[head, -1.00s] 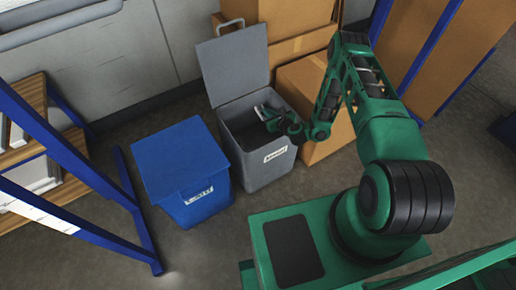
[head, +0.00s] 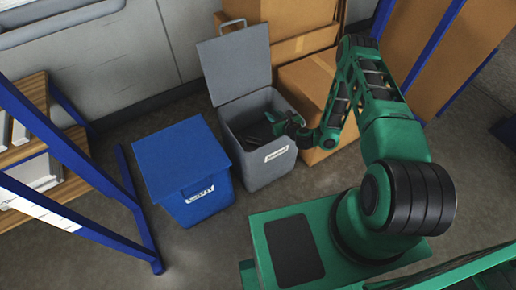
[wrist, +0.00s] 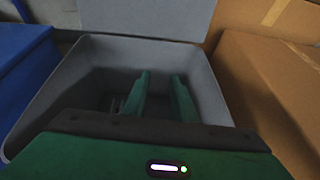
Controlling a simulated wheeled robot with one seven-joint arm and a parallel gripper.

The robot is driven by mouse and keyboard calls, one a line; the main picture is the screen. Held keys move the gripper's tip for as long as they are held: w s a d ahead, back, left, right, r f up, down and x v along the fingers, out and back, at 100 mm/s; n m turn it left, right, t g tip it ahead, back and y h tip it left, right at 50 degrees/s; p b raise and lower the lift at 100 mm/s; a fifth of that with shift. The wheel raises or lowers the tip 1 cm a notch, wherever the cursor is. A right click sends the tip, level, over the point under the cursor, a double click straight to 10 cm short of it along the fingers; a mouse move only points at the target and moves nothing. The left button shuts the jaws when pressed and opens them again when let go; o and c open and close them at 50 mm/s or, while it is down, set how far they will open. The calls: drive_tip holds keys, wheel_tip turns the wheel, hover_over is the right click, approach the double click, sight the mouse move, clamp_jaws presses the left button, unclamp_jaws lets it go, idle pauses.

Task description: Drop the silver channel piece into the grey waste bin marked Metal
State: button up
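The grey waste bin (head: 265,165) stands with its lid raised and a white label on its front; the small label print is hard to read. My gripper (head: 274,122) is over the bin's opening at its right side. In the wrist view my gripper (wrist: 160,77) has its two green fingers apart with nothing between them, pointing into the bin (wrist: 75,85). A small greyish shape (wrist: 117,103) shows low inside the bin, left of the fingers and partly hidden; it may be the silver channel piece, but I cannot tell for sure.
A blue closed bin (head: 185,170) stands directly left of the grey bin. Cardboard boxes (head: 310,90) stand behind and right of it. A blue-framed shelf (head: 60,140) is at the left. Bare floor lies in front of the bins.

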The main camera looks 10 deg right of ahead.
drive_tip(key=v, duration=0.6)
drive_tip(key=shift+s, duration=0.25)
drive_tip(key=shift+d, duration=0.1)
idle(0.3)
